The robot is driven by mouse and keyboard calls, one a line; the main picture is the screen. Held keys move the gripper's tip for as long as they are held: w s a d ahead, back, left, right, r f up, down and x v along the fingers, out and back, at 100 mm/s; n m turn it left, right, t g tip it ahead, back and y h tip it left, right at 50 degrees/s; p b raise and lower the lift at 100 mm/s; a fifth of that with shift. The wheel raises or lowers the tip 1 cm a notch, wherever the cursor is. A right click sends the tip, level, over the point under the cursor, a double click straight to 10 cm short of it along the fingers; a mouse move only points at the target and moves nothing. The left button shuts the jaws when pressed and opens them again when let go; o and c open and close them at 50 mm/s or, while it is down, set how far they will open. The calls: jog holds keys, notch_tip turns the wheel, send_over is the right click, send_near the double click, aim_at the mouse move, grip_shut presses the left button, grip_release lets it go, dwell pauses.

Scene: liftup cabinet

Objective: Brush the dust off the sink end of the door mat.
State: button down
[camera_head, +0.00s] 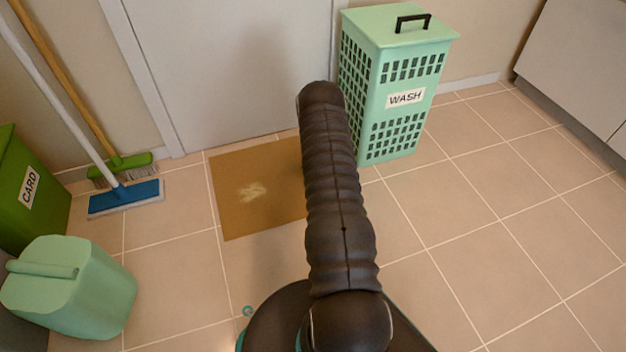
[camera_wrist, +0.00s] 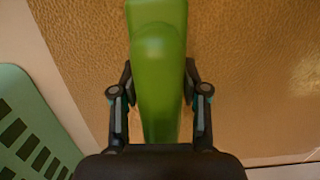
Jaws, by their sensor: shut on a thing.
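The brown door mat (camera_head: 232,215) lies flat on the floor before the door; my arm covers its right part in the head view. A pale dust patch (camera_head: 252,192) lies on its left half. In the wrist view the mat (camera_wrist: 245,45) fills most of the ground, with a faint pale patch (camera_wrist: 306,75) at the right edge. My gripper (camera_wrist: 158,100) is shut on a green brush (camera_wrist: 160,60), its fingers on both sides of it. Only its smooth green body shows; no bristles are visible. My arm hides gripper and brush in the head view. No sink shows.
A mint WASH basket (camera_head: 400,90) stands right of the mat, close to my arm. A green broom (camera_head: 125,163) and a blue mop (camera_head: 125,197) lean left. A mint bin (camera_head: 75,300) and a green CARD box (camera_head: 30,190) stand far left. Floor at right is clear.

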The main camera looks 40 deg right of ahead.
jog(key=c, duration=1.3)
grip_release()
grip_shut()
jog(key=shift+r+p, duration=1.1)
jog(key=shift+r, duration=1.65)
